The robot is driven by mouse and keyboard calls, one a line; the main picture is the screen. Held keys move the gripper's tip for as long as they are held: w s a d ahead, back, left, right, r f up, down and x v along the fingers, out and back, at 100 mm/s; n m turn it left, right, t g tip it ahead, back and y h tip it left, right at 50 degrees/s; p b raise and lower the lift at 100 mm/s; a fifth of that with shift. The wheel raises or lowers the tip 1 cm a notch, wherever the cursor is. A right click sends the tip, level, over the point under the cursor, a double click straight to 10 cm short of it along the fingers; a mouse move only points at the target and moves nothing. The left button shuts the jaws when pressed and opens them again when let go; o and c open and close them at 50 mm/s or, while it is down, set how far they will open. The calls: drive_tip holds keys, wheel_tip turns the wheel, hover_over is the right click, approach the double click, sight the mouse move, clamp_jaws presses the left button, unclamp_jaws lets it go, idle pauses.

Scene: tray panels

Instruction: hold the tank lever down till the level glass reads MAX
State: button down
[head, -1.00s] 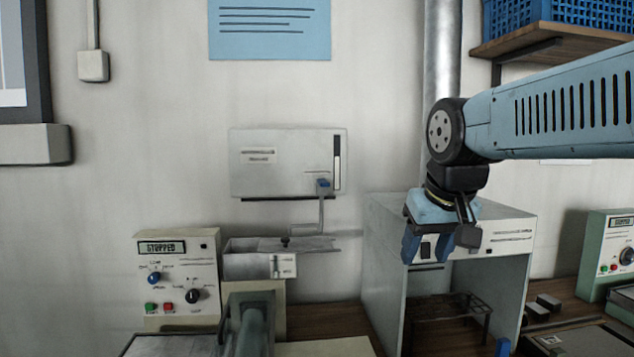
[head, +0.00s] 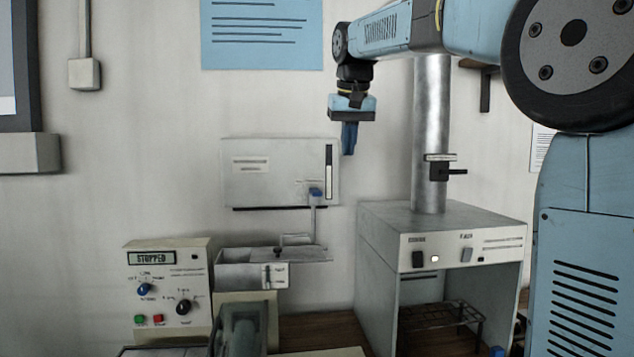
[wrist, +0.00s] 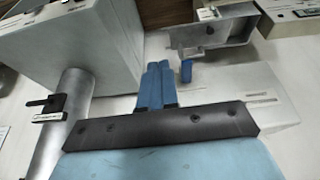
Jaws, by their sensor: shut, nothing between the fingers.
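The tank (head: 262,178) is a pale box on the wall. A narrow upright level glass (head: 329,170) runs near its right edge, dark above and pale below; its markings are too small to read. The blue-tipped lever (head: 315,193) sits low on the tank's front, beside the glass. My gripper (head: 349,152) is shut and empty, above and right of the lever, apart from it. In the wrist view, my closed blue fingers (wrist: 155,88) show just left of the blue lever tip (wrist: 187,70), with the tank (wrist: 240,90) to the right.
A metal trough (head: 255,268) is below the tank. A control panel (head: 168,285) reading STOPPED stands left. A grey hood cabinet (head: 380,260) with a vertical pipe (head: 430,110) stands right.

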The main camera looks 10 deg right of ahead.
drive_tip(key=w+a+r, duration=0.3)
drive_tip(key=w+a, duration=0.2)
drive_tip(key=w, duration=0.6)
drive_tip(key=shift+w+a+r+g, duration=0.15)
drive_tip(key=shift+w+r+g, duration=0.05)
drive_tip(key=shift+g, duration=0.2)
